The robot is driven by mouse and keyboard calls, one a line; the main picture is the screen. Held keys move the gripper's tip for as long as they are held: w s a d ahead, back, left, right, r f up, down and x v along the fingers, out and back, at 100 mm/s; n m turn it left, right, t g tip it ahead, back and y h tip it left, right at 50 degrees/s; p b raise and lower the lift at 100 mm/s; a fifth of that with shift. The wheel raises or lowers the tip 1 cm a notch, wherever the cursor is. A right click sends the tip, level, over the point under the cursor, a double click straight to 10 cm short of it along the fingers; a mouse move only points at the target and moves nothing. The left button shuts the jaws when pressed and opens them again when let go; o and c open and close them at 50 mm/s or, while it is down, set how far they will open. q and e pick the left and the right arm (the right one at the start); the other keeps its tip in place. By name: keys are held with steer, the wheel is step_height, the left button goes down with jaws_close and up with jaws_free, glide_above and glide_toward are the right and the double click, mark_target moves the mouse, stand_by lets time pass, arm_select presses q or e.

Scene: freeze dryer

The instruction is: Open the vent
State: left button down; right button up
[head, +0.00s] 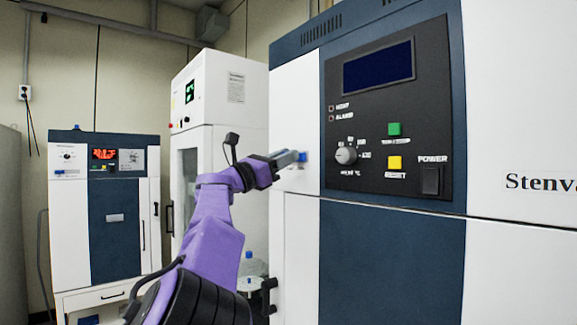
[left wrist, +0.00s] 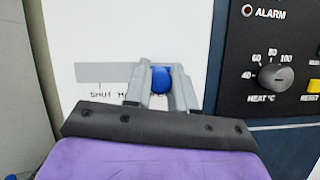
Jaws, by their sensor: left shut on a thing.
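The vent knob (left wrist: 161,80) is small and blue, on the white front panel of the large freeze dryer (head: 294,80). In the head view the knob (head: 302,157) shows just at the tips of my left gripper (head: 292,158). In the left wrist view my left gripper (left wrist: 161,86) has one grey finger on each side of the knob and is shut on it. A grey strip (left wrist: 100,72) lies left of the knob, with lettering that starts "SHUT" below it; the fingers hide part of this. My right gripper is not in view.
A black control panel (head: 400,75) with a screen, a dial (head: 346,156), green and yellow buttons and a power switch (head: 431,181) is right of the knob. A tall white cabinet (head: 225,85) and a smaller white-and-blue machine (head: 115,215) stand behind at left.

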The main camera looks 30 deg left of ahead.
arm_select(q)
steer(key=shift+w+f, duration=0.1)
steer(key=c, duration=1.1)
jaws_free()
steer(key=shift+o, duration=0.9)
steer(key=shift+d, duration=0.3)
steer(key=shift+s+a, duration=0.1)
steer(key=shift+s, duration=0.1)
steer(key=b+v, duration=0.6)
steer(key=v, duration=0.4)
steer(key=shift+s+b, duration=0.25)
steer(key=shift+b, duration=0.1)
